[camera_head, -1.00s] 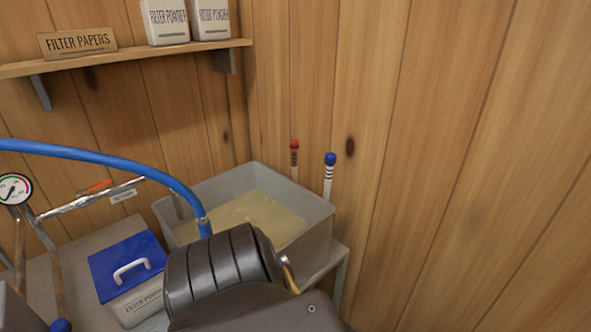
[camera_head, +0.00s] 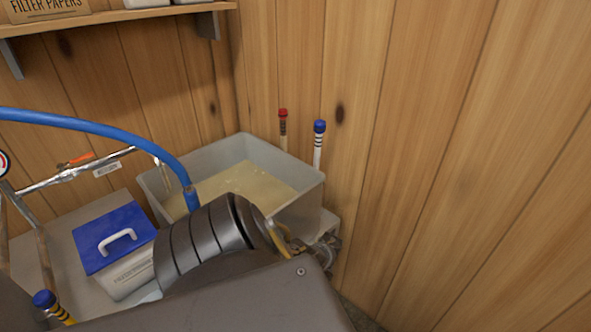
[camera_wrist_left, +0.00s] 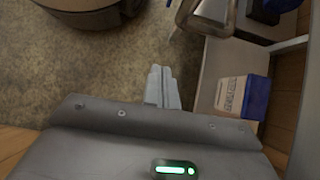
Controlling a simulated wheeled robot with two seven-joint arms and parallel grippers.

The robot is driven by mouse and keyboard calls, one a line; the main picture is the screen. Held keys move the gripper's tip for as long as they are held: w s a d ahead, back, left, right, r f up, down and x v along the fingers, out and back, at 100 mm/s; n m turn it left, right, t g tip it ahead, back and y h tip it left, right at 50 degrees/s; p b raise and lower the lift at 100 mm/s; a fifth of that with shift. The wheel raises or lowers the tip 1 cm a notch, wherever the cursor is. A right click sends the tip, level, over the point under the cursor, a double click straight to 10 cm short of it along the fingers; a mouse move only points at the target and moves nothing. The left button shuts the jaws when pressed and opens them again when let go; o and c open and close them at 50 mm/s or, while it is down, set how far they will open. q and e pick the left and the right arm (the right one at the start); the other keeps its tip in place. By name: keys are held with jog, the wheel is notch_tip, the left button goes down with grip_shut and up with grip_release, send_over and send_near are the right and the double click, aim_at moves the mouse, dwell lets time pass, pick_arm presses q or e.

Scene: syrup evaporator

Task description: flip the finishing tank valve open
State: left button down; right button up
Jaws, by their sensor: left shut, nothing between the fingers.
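A grey open tank (camera_head: 300,212) of pale yellow liquid stands in the corner in the head view. A small metallic fitting (camera_head: 327,250) shows at its near right corner, partly behind my arm; I cannot tell whether it is the valve. My dark left arm covers the tank's near side. In the wrist view my left gripper (camera_wrist_left: 162,88) is shut and empty, over the floor beside a pale bench. Its fingers are hidden in the head view. No finishing tank valve handle is clearly visible. My right gripper is out of view.
A blue hose (camera_head: 105,124) arches over a blue-lidded box (camera_head: 110,237). An orange-handled pipe (camera_head: 75,170) is at the left. Red-capped (camera_head: 283,125) and blue-capped (camera_head: 318,145) sticks stand behind the tank. The wrist view shows a metal frame (camera_wrist_left: 208,28) close by.

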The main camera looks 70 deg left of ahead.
pick_arm(q)
jog(key=shift+w+a+r+b, duration=0.15)
jog(key=shift+w+a+r, duration=0.1)
jog(key=shift+w, duration=0.4)
jog(key=shift+w+a+r+b, duration=0.15)
jog(key=shift+w+a+r, duration=0.1)
jog(key=shift+w, duration=0.35)
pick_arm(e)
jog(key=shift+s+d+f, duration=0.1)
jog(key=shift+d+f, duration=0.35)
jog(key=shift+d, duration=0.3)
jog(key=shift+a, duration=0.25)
